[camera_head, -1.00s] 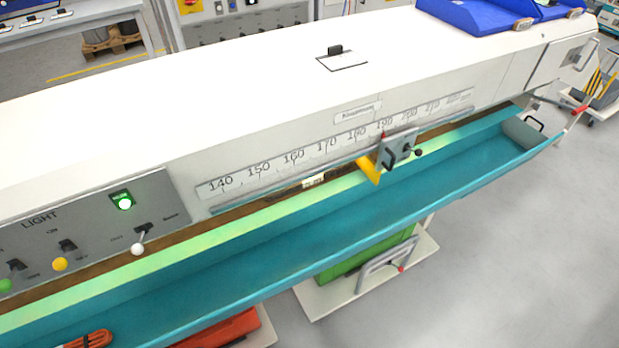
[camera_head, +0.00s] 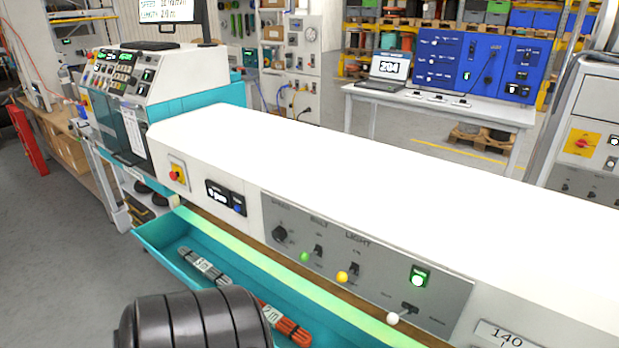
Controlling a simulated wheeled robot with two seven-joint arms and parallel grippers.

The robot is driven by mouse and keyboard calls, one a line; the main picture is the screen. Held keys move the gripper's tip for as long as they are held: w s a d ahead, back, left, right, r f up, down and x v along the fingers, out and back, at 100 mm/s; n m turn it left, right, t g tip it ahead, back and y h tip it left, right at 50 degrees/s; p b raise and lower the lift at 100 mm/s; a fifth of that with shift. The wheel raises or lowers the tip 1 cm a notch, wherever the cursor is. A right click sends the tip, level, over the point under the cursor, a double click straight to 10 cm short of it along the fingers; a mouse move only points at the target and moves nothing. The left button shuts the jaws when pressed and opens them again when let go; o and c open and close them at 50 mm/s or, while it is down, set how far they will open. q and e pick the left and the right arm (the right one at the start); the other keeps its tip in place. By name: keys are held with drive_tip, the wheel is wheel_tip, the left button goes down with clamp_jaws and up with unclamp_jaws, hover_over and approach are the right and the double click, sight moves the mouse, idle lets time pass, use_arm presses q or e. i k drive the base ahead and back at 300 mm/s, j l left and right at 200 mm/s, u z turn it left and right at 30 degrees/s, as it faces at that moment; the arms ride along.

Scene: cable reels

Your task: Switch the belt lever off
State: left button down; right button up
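The belt lever with its green knob (camera_head: 304,257) is on the grey control panel (camera_head: 375,285) of the long white machine, under the label BELT. Its knob hangs low and points toward the front left. To its right is the light lever with a yellow knob (camera_head: 342,277), under the label LIGHT. Farther right is a lever with a white knob (camera_head: 392,318), below a lit green switch (camera_head: 418,278). No gripper fingers are in view, and nothing touches the levers.
A teal trough (camera_head: 160,236) runs below the panel and holds grey and orange bundles. A dark rounded shape at the bottom left covers part of it. A red knob (camera_head: 174,175) and a small display (camera_head: 225,197) are left of the panel.

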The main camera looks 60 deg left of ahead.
sight(304, 257)
drive_tip(key=u, duration=2)
